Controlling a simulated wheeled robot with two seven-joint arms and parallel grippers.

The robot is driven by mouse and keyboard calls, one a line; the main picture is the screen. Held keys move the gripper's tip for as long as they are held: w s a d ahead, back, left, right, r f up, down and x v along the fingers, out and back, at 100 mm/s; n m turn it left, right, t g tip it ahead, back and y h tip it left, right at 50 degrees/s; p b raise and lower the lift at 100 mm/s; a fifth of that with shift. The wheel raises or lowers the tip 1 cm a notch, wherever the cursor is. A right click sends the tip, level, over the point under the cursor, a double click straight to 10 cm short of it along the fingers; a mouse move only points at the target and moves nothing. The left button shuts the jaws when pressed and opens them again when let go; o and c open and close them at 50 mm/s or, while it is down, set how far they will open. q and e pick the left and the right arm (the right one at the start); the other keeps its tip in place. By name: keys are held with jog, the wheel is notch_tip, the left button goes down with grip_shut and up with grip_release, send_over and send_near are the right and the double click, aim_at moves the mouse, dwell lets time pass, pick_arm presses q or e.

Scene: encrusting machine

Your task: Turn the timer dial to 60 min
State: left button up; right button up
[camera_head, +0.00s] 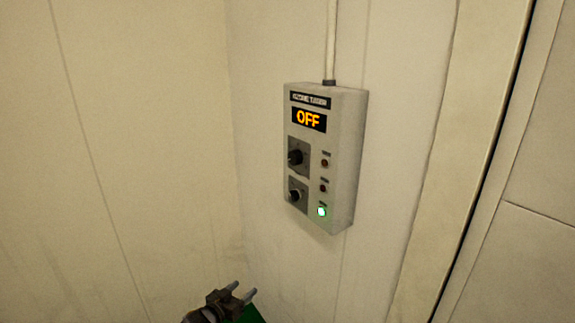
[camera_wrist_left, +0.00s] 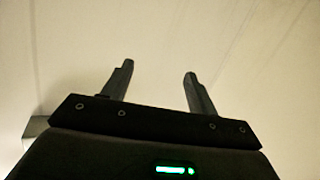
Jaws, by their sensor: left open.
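The timer box (camera_head: 346,155) is a grey wall-mounted unit in the head view, right of centre. Its display (camera_head: 309,120) reads OFF in orange. Below the display are two black dials, an upper dial (camera_head: 296,157) and a lower dial (camera_head: 296,195). Which one is the timer dial cannot be read. My left gripper (camera_head: 244,290) is low in the head view, below and left of the box and apart from it. In the left wrist view its two fingers (camera_wrist_left: 157,80) are spread with nothing between them. My right gripper is not in view.
Two dark red lamps and a lit green lamp (camera_head: 321,212) line the box's right side. A conduit (camera_head: 331,40) rises from its top. A wall corner lies to the left, and a door frame (camera_head: 470,150) to the right. The space before the box looks clear.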

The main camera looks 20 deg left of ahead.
pick_arm(q)
jog(key=w+d+r+m+t+h, duration=0.1)
jog(key=w+r+h, duration=0.1)
jog(key=r, duration=0.8)
jog(key=w+d+r+m+t+h, duration=0.1)
jog(key=w+d+r+t+h, duration=0.1)
jog(key=r, duration=0.9)
jog(key=m+h, duration=0.4)
jog(key=h, duration=0.3)
send_near(292, 161)
jog(key=shift+g+y, duration=0.3)
jog(key=shift+g, duration=0.1)
jog(key=p+x, duration=0.2)
jog(key=x, duration=0.1)
jog(key=r+p+x, duration=0.1)
jog(key=p+x, duration=0.1)
jog(key=x, duration=0.2)
jog(key=shift+w+r, duration=0.1)
jog(key=shift+w+d+r, duration=0.1)
jog(key=shift+w+d, duration=0.2)
jog(key=shift+w, duration=0.1)
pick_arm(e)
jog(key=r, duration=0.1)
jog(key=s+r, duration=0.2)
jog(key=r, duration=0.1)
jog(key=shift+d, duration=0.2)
